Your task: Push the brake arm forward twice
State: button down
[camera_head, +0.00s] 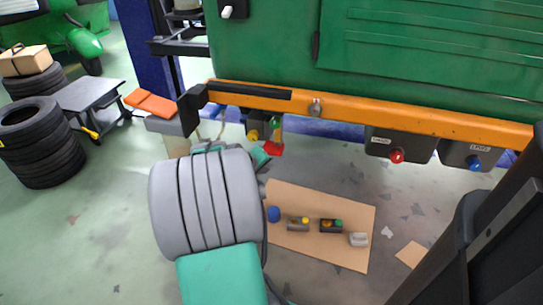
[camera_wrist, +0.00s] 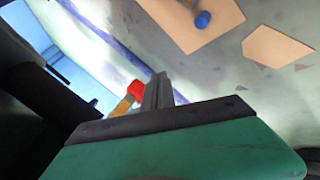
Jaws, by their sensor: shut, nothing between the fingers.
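A small lever with a red end (camera_head: 274,149) hangs below the orange beam of the green vehicle in the head view; it may be the brake arm, but I cannot be sure. In the wrist view a red end on an orange stem (camera_wrist: 136,89) shows just left of my fingers. My gripper (camera_wrist: 158,88) is shut and empty, its grey fingers together. It is close beside the red end; whether they touch I cannot tell. In the head view my grey ribbed wrist hides most of the gripper.
The orange beam (camera_head: 430,118) runs across above my arm. Boxes with a red knob (camera_head: 396,156) and a blue knob (camera_head: 474,163) hang at right. A cardboard sheet (camera_head: 335,250) with small parts lies on the floor. Stacked tyres (camera_head: 45,150) stand at left.

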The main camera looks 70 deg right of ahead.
jog(key=shift+w+d, duration=0.2)
jog(key=shift+d, duration=1.05)
jog(key=shift+w+d, duration=0.2)
jog(key=shift+d, duration=1)
jog(key=shift+d, duration=0.4)
